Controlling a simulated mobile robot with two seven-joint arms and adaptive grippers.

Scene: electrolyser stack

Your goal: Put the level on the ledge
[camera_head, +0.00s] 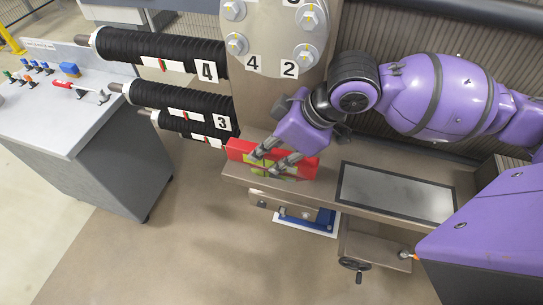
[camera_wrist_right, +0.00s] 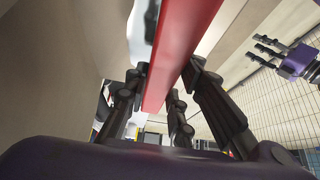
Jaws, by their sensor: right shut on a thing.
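The red level (camera_head: 304,166) has a yellow-green middle and lies lengthwise along the left end of the ledge (camera_head: 327,183). My right gripper (camera_head: 263,163) is shut on the level near its middle, and its fingers hide part of it. In the right wrist view the level's red edge (camera_wrist_right: 180,45) runs between the fingers (camera_wrist_right: 166,85). I cannot tell whether its underside touches the ledge or hovers just above. My left gripper (camera_wrist_right: 268,46) shows only in the right wrist view, at the upper right, with its fingers apart and empty.
A dark-framed grey panel (camera_head: 395,193) is set in the ledge to the right. Black ribbed cylinders (camera_head: 165,48) and a numbered bolted plate (camera_head: 270,40) stand behind and left. A handwheel (camera_head: 354,265) is below. A control desk (camera_head: 60,110) is at the far left.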

